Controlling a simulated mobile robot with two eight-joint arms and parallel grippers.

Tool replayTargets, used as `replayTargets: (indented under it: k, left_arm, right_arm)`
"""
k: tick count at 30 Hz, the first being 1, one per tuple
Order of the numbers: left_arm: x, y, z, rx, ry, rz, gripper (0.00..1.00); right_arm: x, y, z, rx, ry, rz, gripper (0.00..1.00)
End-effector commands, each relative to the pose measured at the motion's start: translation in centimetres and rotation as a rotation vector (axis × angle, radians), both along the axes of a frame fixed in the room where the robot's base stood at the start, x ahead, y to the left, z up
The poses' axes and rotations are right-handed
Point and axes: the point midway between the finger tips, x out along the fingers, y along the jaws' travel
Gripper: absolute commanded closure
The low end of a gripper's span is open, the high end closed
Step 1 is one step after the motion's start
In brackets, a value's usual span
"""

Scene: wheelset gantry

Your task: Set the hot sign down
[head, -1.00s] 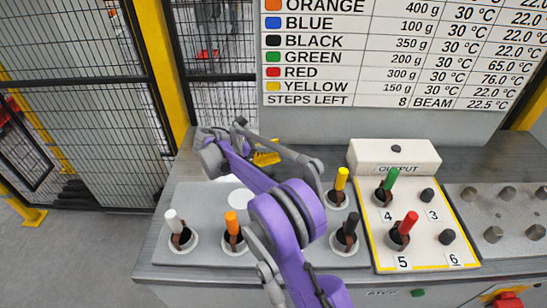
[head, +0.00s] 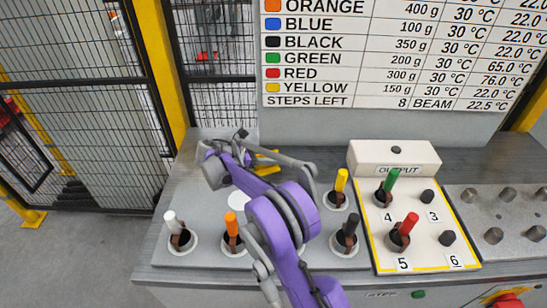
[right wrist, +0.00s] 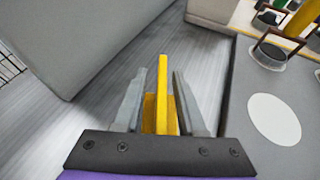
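The hot sign is a small yellow folded piece (right wrist: 163,105), seen nearly edge-on in the right wrist view. No writing on it shows. It is over the bare grey bench top (right wrist: 90,140); whether its base touches is hard to tell. My right gripper (right wrist: 161,75) has one grey finger on each side of the sign, with a visible gap to each, so it looks open around it. In the head view my purple right arm partly hides the sign (head: 268,160), near the bench's back left. My left gripper is not in view.
A grey plate with white, orange, yellow (head: 341,181) and black pegs in round holes lies in front. The OUTPUT tray (head: 432,235) with green and red pegs is at right. A board (head: 400,60) stands behind. A blank white disc (right wrist: 274,119) is right of the sign.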

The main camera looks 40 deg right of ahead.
Motion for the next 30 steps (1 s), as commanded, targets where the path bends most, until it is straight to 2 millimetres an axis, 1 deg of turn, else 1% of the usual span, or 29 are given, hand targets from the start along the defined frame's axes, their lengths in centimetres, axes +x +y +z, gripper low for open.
replayTargets:
  k: [5,8,18,21,25,30]
  left_arm:
    - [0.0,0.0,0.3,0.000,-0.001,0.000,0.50]
    - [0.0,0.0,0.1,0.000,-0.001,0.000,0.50]
    - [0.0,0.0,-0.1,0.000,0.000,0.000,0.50]
    - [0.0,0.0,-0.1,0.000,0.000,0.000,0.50]
    - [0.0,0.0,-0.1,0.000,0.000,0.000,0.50]
    - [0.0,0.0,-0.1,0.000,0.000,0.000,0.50]
  right_arm:
    - [0.1,0.1,0.4,0.000,0.000,0.000,0.61]
    - [0.4,1.3,0.7,0.000,0.001,0.003,0.61]
    - [2.4,7.6,3.4,0.001,0.001,0.003,0.61]
    - [2.9,9.0,4.1,0.001,0.000,0.002,0.61]
    - [3.2,10.1,4.6,0.001,0.000,0.001,0.61]
    - [3.4,10.6,4.8,0.000,0.000,0.000,0.61]
